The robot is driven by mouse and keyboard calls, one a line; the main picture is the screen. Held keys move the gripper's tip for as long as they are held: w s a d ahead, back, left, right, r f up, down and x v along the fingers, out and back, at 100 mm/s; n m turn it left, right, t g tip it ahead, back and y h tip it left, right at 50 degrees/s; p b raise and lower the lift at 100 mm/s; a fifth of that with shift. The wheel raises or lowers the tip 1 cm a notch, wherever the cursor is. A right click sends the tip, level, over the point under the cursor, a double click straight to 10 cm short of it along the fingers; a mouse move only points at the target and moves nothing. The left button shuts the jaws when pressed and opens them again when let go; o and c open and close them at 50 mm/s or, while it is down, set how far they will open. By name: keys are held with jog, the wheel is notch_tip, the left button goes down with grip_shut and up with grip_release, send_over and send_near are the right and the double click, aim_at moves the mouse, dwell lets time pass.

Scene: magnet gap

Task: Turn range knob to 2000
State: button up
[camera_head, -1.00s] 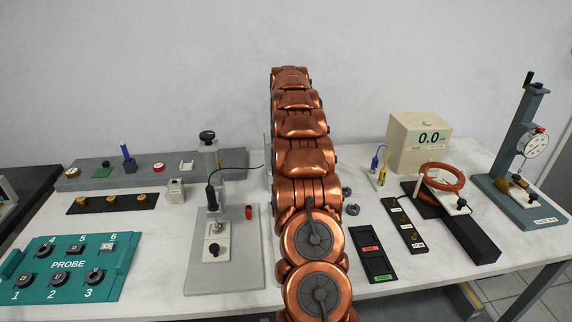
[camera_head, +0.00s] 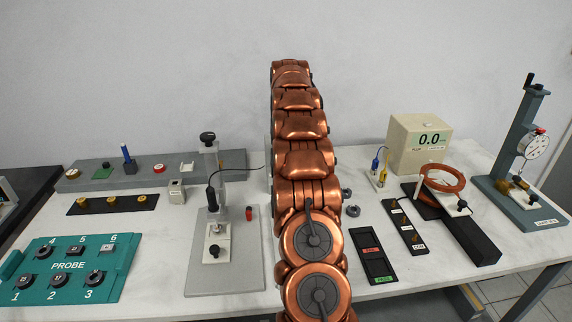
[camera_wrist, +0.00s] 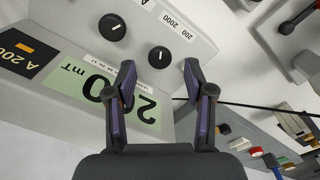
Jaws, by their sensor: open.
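The grey meter box (camera_wrist: 120,58) fills the upper left of the wrist view, turned at an angle. It has two black round knobs. One knob (camera_wrist: 160,57) lies in the picture between my fingertips, near a label (camera_wrist: 178,25) reading 200 and 2000; its white mark is small. The other knob (camera_wrist: 112,27) is to its left. A green display (camera_wrist: 145,115) showing mT is partly covered by my left finger. My gripper (camera_wrist: 158,70) is open and empty; contact with the knob cannot be told. In the head view my arm hides the gripper and knobs.
A black tag (camera_wrist: 18,50) marked A 200 is on the box. A teal probe tray (camera_head: 68,268) and a grey stand (camera_head: 228,270) are left of my arm.

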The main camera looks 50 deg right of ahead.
jog(key=shift+r, duration=2.5)
jog(key=shift+w+a+r, duration=0.1)
